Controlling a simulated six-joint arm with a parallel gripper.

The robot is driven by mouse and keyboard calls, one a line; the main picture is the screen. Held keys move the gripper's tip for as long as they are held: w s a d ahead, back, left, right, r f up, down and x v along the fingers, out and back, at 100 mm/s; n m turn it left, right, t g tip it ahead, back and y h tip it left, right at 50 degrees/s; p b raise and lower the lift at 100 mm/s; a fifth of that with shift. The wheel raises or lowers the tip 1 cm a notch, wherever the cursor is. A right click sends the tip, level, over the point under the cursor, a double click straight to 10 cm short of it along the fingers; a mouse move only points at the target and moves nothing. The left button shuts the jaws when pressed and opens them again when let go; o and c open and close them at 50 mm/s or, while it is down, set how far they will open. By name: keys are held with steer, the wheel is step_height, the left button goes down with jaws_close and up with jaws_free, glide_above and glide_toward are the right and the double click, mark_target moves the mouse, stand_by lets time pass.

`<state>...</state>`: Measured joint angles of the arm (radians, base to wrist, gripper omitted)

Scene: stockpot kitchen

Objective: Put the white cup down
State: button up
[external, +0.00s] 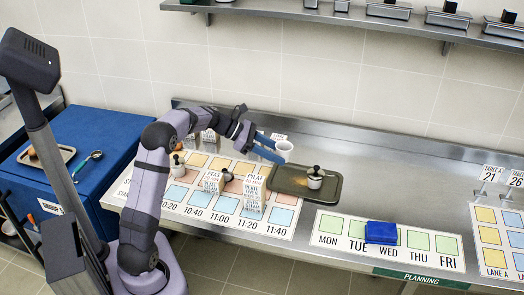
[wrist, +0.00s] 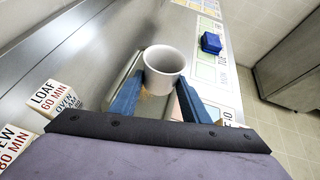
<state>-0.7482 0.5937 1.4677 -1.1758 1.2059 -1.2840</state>
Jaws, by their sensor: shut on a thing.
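The white cup (external: 284,147) is upright between the blue fingers of my gripper (external: 271,148). In the wrist view the cup (wrist: 165,68) shows its round open rim, and it looks empty. My gripper (wrist: 158,95) is shut on it, one finger on each side. In the external view the cup appears just behind the left end of the dark tray (external: 290,190). I cannot tell whether its base touches the steel counter, as the fingers partly hide it.
A small lidded pot (external: 315,178) stands on the tray. Label blocks (external: 252,195) and small pots (external: 177,165) stand on the time chart to the left. A blue block (external: 381,232) lies on the weekday chart (external: 330,225). Bare steel counter (external: 400,180) lies right of the tray.

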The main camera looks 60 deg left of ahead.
mark_target(274, 176)
steer(key=shift+n+t+y, duration=0.6)
steer(key=shift+n+t, duration=0.1)
steer(key=shift+w+a+f, duration=0.2)
steer(key=shift+a+f, duration=0.25)
steer(key=shift+f, duration=1.25)
steer(key=shift+w+a+f, duration=0.2)
steer(key=shift+a+f, duration=0.25)
steer(key=shift+f, duration=1.2)
steer(key=shift+w+a+f, duration=0.2)
steer(key=shift+a+f, duration=0.25)
steer(key=shift+f, duration=1.25)
steer(key=shift+f+b, duration=0.35)
steer(key=shift+f, duration=0.05)
steer(key=o, duration=1.1)
steer(key=shift+r, duration=0.1)
steer(key=shift+r+p, duration=0.2)
steer(key=shift+p, duration=0.1)
steer(key=b+v, duration=0.1)
steer(key=v, duration=1.1)
steer(key=shift+r, duration=0.15)
